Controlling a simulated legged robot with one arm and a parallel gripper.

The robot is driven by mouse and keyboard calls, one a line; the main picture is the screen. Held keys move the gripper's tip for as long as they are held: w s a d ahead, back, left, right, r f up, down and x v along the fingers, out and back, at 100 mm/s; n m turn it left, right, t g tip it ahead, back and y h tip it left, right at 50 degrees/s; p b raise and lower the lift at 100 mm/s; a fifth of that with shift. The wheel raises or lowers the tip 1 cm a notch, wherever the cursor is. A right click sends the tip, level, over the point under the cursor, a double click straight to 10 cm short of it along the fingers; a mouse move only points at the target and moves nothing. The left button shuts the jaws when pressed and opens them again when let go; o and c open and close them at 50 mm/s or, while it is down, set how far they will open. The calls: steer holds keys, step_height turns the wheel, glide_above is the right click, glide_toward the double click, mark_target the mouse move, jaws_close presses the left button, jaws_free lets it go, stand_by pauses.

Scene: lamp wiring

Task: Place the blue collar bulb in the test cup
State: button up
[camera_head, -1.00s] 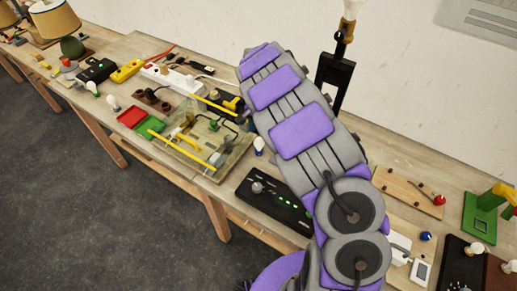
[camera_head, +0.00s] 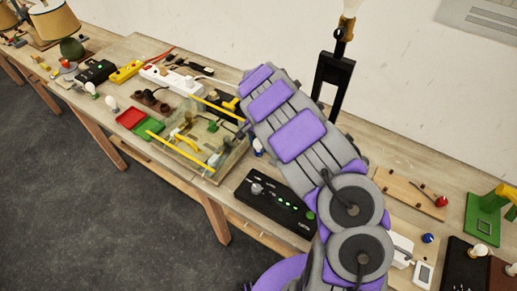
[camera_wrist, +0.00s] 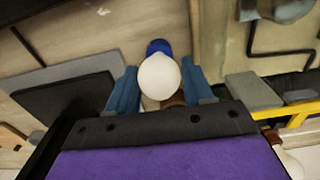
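The blue collar bulb (camera_wrist: 159,76) shows in the wrist view, its white glass toward the camera and its blue collar (camera_wrist: 158,46) beyond. My gripper (camera_wrist: 159,82) is open, with one blue finger on each side of the glass; I see no clear grip on it. In the head view the bulb (camera_head: 258,146) stands on the table, partly hidden by my arm, and my gripper is hidden behind the arm. I cannot tell for certain which thing is the test cup; brown cups (camera_head: 152,97) stand at the back left.
A black box with green lights (camera_head: 272,203) sits at the front of the table. A clear tray with yellow bars (camera_head: 208,165) lies just left of the bulb. A black stand (camera_head: 335,75) rises behind my arm. Red (camera_head: 130,118) and green trays lie further left.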

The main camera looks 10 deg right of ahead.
steer(key=shift+a, duration=0.1)
steer(key=c, duration=0.7)
steer(key=shift+c, duration=0.2)
steer(key=shift+r, duration=0.15)
